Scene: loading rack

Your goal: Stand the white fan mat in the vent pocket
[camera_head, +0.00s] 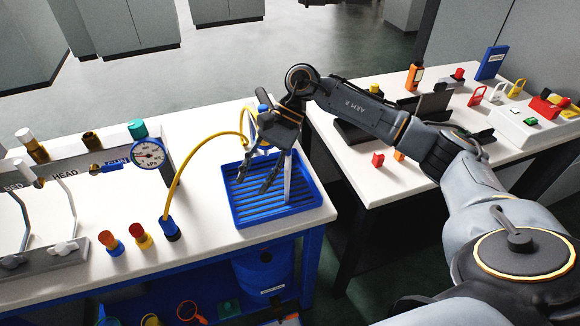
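My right gripper (254,184) hangs over the blue slatted tray (236,216) on the left table, fingers pointing down. Its two dark fingers look apart, with nothing clearly seen between them. A thin pale upright strip (287,178) shows just right of the fingers above the tray. I cannot tell whether it is the white fan mat seen edge-on, or whether the gripper touches it. A white curved edge (249,116) shows behind the gripper, mostly hidden. I cannot make out the vent pocket for certain. My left gripper is not clearly in view.
A yellow hose (187,165) arches from a blue fitting (170,229) towards the gripper. A pressure gauge (148,153) and a valve panel stand left. Orange and red knobs (141,235) stand near the front. The right table (375,186) holds several small coloured items, beyond a gap.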

